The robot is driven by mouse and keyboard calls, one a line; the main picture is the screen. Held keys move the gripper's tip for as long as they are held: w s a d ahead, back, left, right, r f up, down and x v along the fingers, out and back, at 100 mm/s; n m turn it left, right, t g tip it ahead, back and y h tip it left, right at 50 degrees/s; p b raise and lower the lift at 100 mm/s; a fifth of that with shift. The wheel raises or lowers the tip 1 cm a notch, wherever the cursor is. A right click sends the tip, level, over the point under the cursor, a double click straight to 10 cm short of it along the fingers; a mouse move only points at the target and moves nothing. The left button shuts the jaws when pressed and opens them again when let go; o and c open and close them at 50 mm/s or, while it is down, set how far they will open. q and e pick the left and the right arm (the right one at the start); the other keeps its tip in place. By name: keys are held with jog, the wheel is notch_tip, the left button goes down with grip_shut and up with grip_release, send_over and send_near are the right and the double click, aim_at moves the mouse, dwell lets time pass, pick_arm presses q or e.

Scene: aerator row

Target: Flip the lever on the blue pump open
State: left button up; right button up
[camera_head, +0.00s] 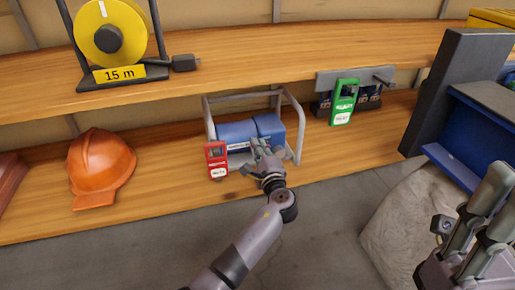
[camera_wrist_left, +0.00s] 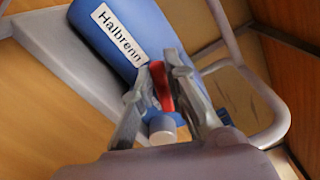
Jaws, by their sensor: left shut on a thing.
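The blue pump (camera_head: 236,133) stands on the lower shelf inside a grey tube frame (camera_head: 299,130). The wrist view shows its blue body (camera_wrist_left: 108,38) with a "Halbrenn" label. The red lever (camera_wrist_left: 161,86) sits between the fingers of my left gripper (camera_wrist_left: 163,75), which is shut on it. In the head view my left gripper (camera_head: 262,152) is at the pump's front right and hides the lever. A white round cap (camera_wrist_left: 162,128) shows below the lever. My right gripper (camera_head: 506,190) is at the lower right, open and empty, partly cut off by the picture edge.
A red tag (camera_head: 216,160) hangs at the pump frame's left front. An orange helmet (camera_head: 100,165) lies on the left of the lower shelf (camera_head: 160,190). A green-tagged device (camera_head: 344,102) stands to the right. A yellow reel (camera_head: 110,32) stands on the upper shelf above.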

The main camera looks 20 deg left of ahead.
pick_arm(q)
grip_shut()
jog(key=shift+f+n+b, duration=0.4)
jog(key=shift+b, duration=0.2)
jog(key=shift+f+n+b, duration=0.15)
jog(key=shift+n+b, duration=0.5)
jog(key=shift+n, duration=0.25)
jog(key=o, duration=0.7)
grip_release()
